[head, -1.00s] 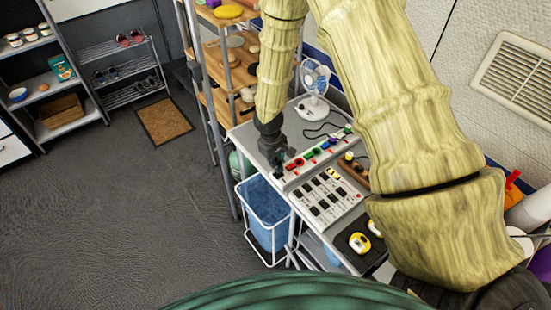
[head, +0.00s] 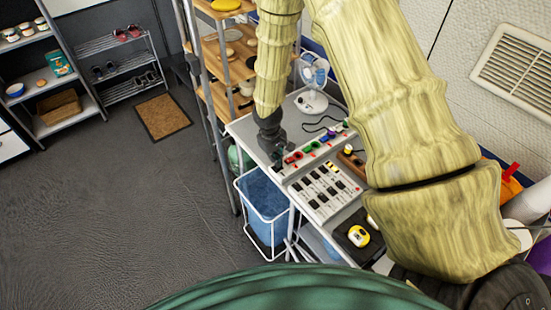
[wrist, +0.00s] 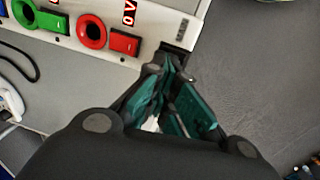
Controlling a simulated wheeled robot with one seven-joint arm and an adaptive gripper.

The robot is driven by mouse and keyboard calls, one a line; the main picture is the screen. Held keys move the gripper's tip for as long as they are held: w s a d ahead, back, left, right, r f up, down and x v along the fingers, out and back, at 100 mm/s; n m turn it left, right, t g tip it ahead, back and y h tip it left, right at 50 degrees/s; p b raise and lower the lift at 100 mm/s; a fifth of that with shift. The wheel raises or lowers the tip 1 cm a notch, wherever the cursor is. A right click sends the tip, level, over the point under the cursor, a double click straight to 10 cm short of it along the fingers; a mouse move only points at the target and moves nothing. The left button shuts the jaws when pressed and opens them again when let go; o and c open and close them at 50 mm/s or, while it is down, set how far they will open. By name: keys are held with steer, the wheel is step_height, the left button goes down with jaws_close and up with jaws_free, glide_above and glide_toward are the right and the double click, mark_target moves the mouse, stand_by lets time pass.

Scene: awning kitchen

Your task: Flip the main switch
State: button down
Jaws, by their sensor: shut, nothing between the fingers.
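A pale strip (wrist: 152,15) with coloured round sockets and matching square buttons lies on the counter; it also shows in the head view (head: 310,152). A small black switch (wrist: 174,49) is at the strip's end, beyond the red button (wrist: 125,43), and I take it for the main switch. My gripper (wrist: 172,64) is shut and empty, its fingertips at the near edge of this switch. They partly cover it, and I cannot tell whether they touch it or which way it is set. In the head view my gripper (head: 277,161) is at the strip's left end.
A panel of dark switches (head: 326,191) lies beside the strip. A fan (head: 312,85) stands behind. A blue bin (head: 264,195) is below the counter's left edge, and a shelf rack (head: 222,60) is behind it. The floor at left is clear.

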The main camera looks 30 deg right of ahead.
steer(key=shift+s+a+f, duration=0.1)
steer(key=shift+a, duration=0.05)
steer(key=shift+s+a, duration=0.1)
steer(key=shift+a, duration=0.55)
steer(key=shift+a+r+p, duration=0.2)
steer(key=shift+r+p, duration=1.2)
steer(key=shift+r, duration=0.9)
steer(key=shift+a+r+b, duration=0.1)
steer(key=shift+r+b, duration=0.4)
step_height(320, 180, up, 8)
steer(key=b, duration=0.2)
steer(key=shift+s+a+r+b, duration=0.15)
steer(key=shift+a+r+b, duration=0.05)
steer(key=shift+a+b, duration=0.2)
steer(key=shift+f+b, duration=0.2)
steer(key=shift+b, duration=0.45)
